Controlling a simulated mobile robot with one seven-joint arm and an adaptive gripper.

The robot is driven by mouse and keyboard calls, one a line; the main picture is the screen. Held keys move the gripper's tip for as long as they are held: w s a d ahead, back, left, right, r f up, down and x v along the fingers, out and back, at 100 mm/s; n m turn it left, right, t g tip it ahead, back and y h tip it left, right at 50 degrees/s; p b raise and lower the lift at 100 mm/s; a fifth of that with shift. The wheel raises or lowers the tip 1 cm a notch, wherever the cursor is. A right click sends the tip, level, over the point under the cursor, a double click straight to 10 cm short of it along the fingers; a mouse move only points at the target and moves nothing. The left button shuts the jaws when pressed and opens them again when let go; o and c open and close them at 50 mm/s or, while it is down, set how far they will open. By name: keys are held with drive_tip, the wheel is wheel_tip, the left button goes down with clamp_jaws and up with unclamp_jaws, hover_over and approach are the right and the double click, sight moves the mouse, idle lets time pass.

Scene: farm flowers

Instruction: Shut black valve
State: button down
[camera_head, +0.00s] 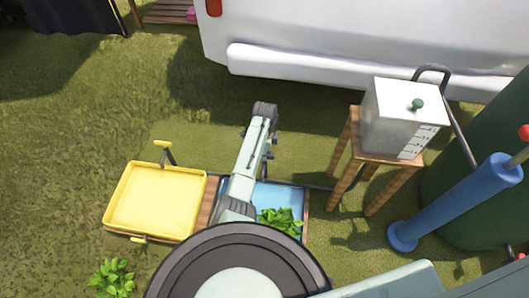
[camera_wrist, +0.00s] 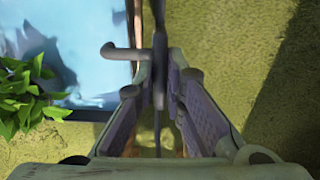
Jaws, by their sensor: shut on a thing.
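The black valve (camera_wrist: 158,65) shows in the wrist view as a thin dark upright piece with a short grey side arm to its left. It stands between the two fingers of my gripper (camera_wrist: 160,85), which is shut on it. The fingers have purple-grey inner pads, one on each side of the dark piece. In the head view my arm covers the valve, and I cannot make out the fingers there.
A blue water tray (camera_head: 290,192) with a leafy plant (camera_head: 280,222) lies beside my arm. A yellow tray (camera_head: 155,200) is to its left. A white tank (camera_head: 395,115) on a wooden stand (camera_head: 373,175) and a blue pump (camera_head: 450,205) stand right. Grass lies open at far left.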

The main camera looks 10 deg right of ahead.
drive_tip(key=shift+m, duration=0.3)
drive_tip(key=c, duration=1.7)
unclamp_jaws()
drive_tip(key=shift+o, duration=0.2)
wheel_tip(320, 180, up, 12)
